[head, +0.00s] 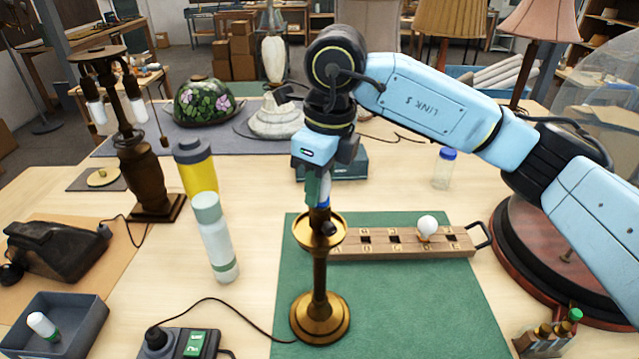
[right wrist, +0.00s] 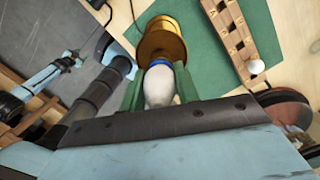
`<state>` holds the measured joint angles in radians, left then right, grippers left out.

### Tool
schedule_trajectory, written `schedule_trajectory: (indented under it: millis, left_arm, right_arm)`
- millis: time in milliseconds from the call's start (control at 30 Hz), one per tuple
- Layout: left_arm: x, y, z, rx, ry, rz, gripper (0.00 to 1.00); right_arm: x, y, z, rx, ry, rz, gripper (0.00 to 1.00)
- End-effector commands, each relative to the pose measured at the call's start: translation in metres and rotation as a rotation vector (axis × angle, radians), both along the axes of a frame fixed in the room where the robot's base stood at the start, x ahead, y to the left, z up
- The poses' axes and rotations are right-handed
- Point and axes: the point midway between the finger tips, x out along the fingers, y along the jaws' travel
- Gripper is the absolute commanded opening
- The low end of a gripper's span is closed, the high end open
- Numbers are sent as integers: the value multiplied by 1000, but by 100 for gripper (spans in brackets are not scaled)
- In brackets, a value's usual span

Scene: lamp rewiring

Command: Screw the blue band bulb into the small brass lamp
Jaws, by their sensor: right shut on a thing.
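My right gripper (head: 318,190) points down over the small brass lamp (head: 319,290), which stands upright on the green mat. Its green-padded fingers are shut on the blue band bulb (right wrist: 160,86), a white bulb with a blue collar. In the right wrist view the bulb is between the fingers, in line with the lamp's brass top (right wrist: 163,40). The blue collar is at the lamp's top in the head view. The bulb's base is hidden, so I cannot tell how deep it sits. Parts of mine show left in the wrist view; my left gripper's jaws are unclear.
A wooden rack (head: 385,243) with a white bulb (head: 428,227) lies behind the lamp. A white-green bottle (head: 215,240) and a yellow bottle (head: 197,170) stand left. A switch box (head: 185,343) with a cable is front left. The green mat's (head: 420,305) front right is clear.

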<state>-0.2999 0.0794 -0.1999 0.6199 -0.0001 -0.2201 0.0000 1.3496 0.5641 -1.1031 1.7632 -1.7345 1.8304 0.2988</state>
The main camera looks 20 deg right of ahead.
Motion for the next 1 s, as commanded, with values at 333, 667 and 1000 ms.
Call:
schedule_trajectory:
  millis: [333, 667, 1000]
  left_arm:
    - [0, 0, -13, 0, 0, 0, 54]
    - [0, 0, -13, 0, 0, 0, 54]
    - [0, 0, -21, 0, 0, 0, 54]
  right_arm:
    - [1, 0, 0, 2, -5, -427, 11]
    - [1, 0, 1, 3, -5, -507, 11]
    - [1, 0, 0, 3, -5, -756, 11]
